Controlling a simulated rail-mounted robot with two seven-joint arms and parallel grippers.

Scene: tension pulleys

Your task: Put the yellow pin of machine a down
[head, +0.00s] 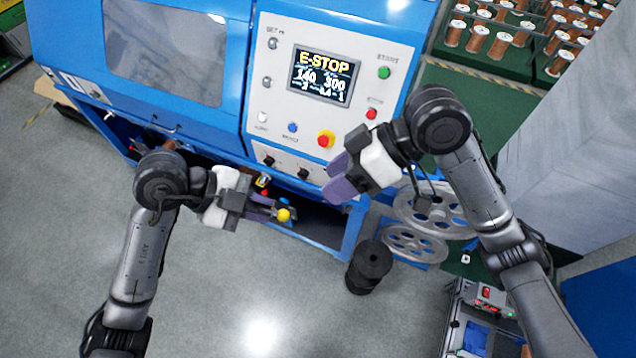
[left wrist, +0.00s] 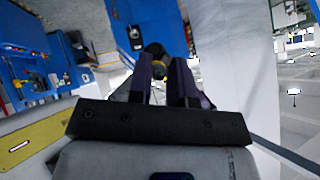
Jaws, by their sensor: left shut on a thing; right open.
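The blue machine (head: 210,115) fills the upper left of the head view, its screen reading E-STOP. A yellow ball-ended pin (head: 283,215) shows at the machine's lower shelf. My left gripper (head: 272,209) is shut at this pin, its purple fingers pointing right toward the yellow ball. In the left wrist view, the fingers (left wrist: 162,80) close around a dark round part with a bit of yellow (left wrist: 158,71); most of it is hidden. My right gripper (head: 335,180) is open and empty in front of the lower control panel.
A red emergency button on a yellow base (head: 326,139) sits on the panel near my right gripper. Grey spoked wheels (head: 415,243) and black spools (head: 369,267) stand to the right of the shelf. Copper spools (head: 478,38) fill racks at the upper right. Open floor lies below.

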